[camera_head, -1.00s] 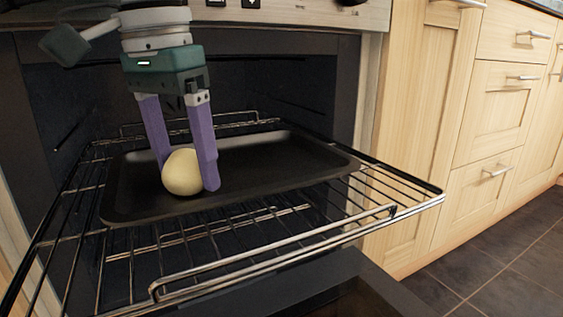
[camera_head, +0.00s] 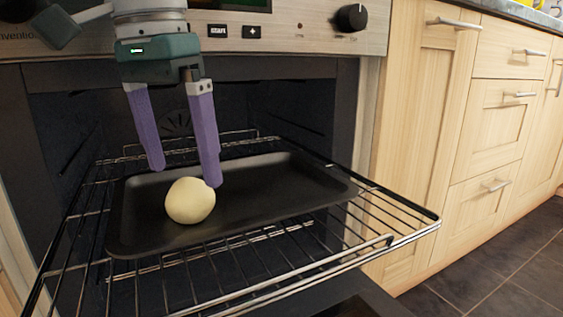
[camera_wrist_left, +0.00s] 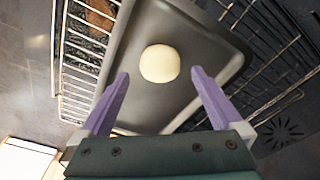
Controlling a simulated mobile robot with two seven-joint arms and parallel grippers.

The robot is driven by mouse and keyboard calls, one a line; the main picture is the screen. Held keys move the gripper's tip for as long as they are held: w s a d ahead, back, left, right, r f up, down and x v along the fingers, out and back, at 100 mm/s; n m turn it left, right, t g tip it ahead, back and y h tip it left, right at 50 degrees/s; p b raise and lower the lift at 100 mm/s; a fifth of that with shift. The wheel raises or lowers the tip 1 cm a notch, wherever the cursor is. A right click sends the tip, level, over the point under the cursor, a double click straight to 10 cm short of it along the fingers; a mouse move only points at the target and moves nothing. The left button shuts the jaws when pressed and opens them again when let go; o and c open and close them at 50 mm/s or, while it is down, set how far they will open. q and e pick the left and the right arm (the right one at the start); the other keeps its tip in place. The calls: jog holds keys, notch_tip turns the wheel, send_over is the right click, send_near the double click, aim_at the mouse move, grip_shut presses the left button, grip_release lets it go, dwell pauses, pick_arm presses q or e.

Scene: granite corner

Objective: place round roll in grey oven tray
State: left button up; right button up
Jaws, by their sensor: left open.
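The round roll (camera_head: 190,201) is pale yellow and rests on the dark grey oven tray (camera_head: 285,185), in its left part. In the left wrist view the roll (camera_wrist_left: 160,63) lies on the tray (camera_wrist_left: 205,45) beyond my fingertips. My left gripper (camera_head: 185,176) has purple fingers spread wide, with nothing between them. Its fingertips are just above and behind the roll in the head view. In the left wrist view the gripper (camera_wrist_left: 158,76) is open and the roll shows clear of both fingers. My right gripper is not in view.
The tray sits on a pulled-out wire rack (camera_head: 380,240) in front of the open oven. The control panel with a black knob (camera_head: 351,17) is above. Wooden cabinets (camera_head: 500,110) stand at the right, over a dark tiled floor (camera_head: 500,270).

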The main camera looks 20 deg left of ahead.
aim_at(178, 194)
pick_arm(q)
notch_tip(178, 194, up, 8)
jog(key=p, duration=0.2)
jog(key=shift+s+f+p, duration=0.15)
jog(key=shift+s+p, duration=0.25)
jog(key=shift+s, duration=0.05)
